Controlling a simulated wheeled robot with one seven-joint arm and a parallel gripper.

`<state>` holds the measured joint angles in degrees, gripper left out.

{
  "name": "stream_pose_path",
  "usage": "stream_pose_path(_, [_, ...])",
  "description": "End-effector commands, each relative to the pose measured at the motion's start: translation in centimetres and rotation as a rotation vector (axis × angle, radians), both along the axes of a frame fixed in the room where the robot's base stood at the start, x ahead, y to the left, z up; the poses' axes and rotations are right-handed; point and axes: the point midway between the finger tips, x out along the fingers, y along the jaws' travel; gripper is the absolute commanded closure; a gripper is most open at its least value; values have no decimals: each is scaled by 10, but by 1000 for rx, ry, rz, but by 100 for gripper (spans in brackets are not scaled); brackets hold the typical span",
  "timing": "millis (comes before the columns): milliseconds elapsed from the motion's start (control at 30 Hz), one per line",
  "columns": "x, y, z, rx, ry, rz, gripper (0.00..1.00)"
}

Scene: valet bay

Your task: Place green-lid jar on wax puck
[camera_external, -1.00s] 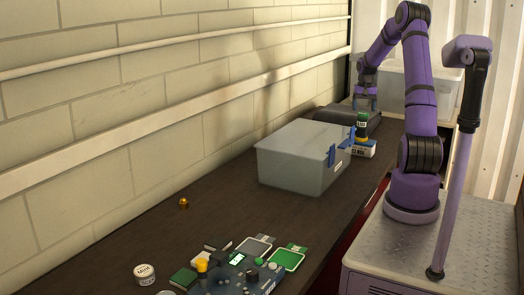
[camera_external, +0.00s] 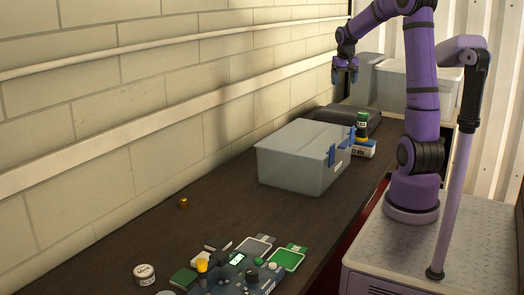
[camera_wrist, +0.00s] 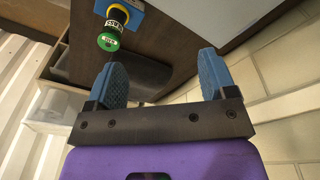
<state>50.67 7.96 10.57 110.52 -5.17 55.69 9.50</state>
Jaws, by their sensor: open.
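The green-lid jar (camera_external: 362,122) stands upright behind the grey bin, with a pale label and a dark and yellow lower part. It is on a small blue-and-white box (camera_external: 362,149). In the wrist view the jar's green lid (camera_wrist: 109,41) shows at upper left, beyond my fingers. My gripper (camera_external: 345,78) is raised over the far bench, above and left of the jar, apart from it. In the wrist view my gripper (camera_wrist: 166,78) is open and empty. A small round tin with lettering (camera_external: 144,274), which looks like the wax puck, lies at the near left.
A lidded grey bin (camera_external: 290,160) stands between the jar and the near bench. A dark case (camera_external: 345,116) lies behind. A blue device (camera_external: 238,278) and small green cards crowd the near end. A brass knob (camera_external: 183,202) sits near the wall.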

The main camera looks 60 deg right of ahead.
Motion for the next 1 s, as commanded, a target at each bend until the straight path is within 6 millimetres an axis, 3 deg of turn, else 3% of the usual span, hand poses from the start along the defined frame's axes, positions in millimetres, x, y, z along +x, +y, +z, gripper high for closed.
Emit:
stream_pose_path(33, [2,29,13,-19,-12,48,22])
stream_pose_path(200, [-7,111,41,-64,-53,193,22])
stream_pose_path(500, [-59,234,67,-116,-154,447,22])
stream_pose_path(700, [-110,294,66,-125,-235,614,22])
stream_pose_path(800, [-135,315,61,-122,-276,689,22])
stream_pose_path(1000, [-169,337,49,-112,-332,793,22])
